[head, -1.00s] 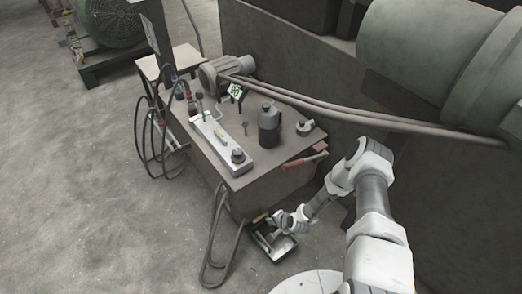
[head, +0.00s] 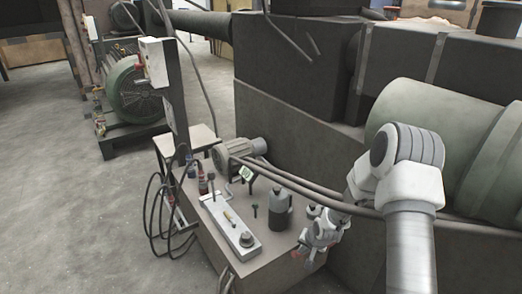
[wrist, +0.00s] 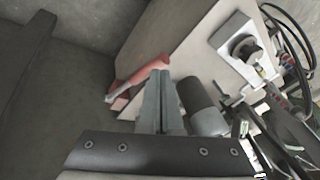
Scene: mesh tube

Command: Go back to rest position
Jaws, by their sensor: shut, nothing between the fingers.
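My gripper (wrist: 160,100) is shut and empty in the wrist view, its two fingers together at the middle of the picture. In the head view my arm reaches in from the right and bends down, with the hand beside the right edge of the workbench (head: 240,270). The hand partly hides that edge and the red-handled tool there. In the wrist view the red handle (wrist: 148,68) lies near the bench edge, just beyond the fingertips in the picture; I cannot tell the gap.
The bench holds a dark canister (head: 279,212), a grey metal block (head: 230,228), a motor (head: 233,153) and small tools. Thick pipes run above its back edge. Black cables (head: 157,215) hang at the left. The floor at far left is clear.

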